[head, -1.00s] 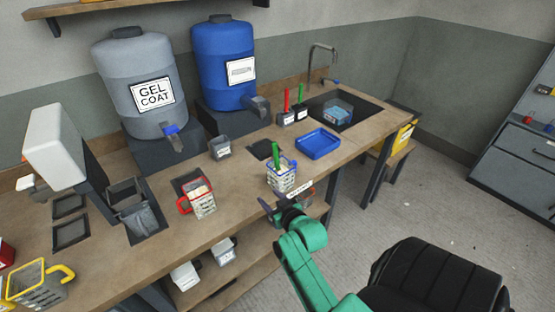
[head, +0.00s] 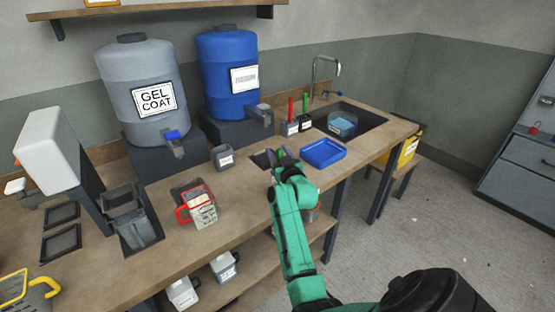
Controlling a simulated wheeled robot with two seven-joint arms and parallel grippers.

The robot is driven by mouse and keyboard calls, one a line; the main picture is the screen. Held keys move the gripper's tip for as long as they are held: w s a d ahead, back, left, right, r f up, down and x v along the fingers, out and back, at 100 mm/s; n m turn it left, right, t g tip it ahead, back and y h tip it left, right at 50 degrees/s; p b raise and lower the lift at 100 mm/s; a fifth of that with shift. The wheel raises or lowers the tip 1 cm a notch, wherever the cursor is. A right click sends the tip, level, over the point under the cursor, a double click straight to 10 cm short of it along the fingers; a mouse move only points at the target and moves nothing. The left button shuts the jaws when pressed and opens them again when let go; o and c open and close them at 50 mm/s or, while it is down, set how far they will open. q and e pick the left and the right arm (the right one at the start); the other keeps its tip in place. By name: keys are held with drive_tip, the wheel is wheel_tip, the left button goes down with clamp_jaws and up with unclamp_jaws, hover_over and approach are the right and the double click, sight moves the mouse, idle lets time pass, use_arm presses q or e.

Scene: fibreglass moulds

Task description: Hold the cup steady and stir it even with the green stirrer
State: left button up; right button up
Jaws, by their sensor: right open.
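My right gripper (head: 282,157) is open at the end of my green arm, over the bench near the dark square pad (head: 262,160). The clear cup with a green stirrer in it, seen earlier on this part of the bench, does not show now; my arm covers that area. A green stirrer (head: 307,104) stands in a small dark holder right of a red one (head: 291,108), at the back of the bench. My left gripper is not in view.
A blue tray (head: 323,153) lies right of my right gripper, before the sink (head: 372,117). A small grey cup (head: 222,157) stands to the left. The gel coat drum (head: 140,85) and blue drum (head: 225,75) stand behind. A yellow-handled cup (head: 28,290) is at lower left.

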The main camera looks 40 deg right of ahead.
drive_tip(key=shift+w+d, duration=0.15)
drive_tip(key=shift+w, duration=0.15)
drive_tip(key=shift+r, duration=0.1)
clamp_jaws()
wheel_tip(320, 180, up, 11)
drive_tip(key=w+p, duration=0.2)
drive_tip(key=p, duration=0.7)
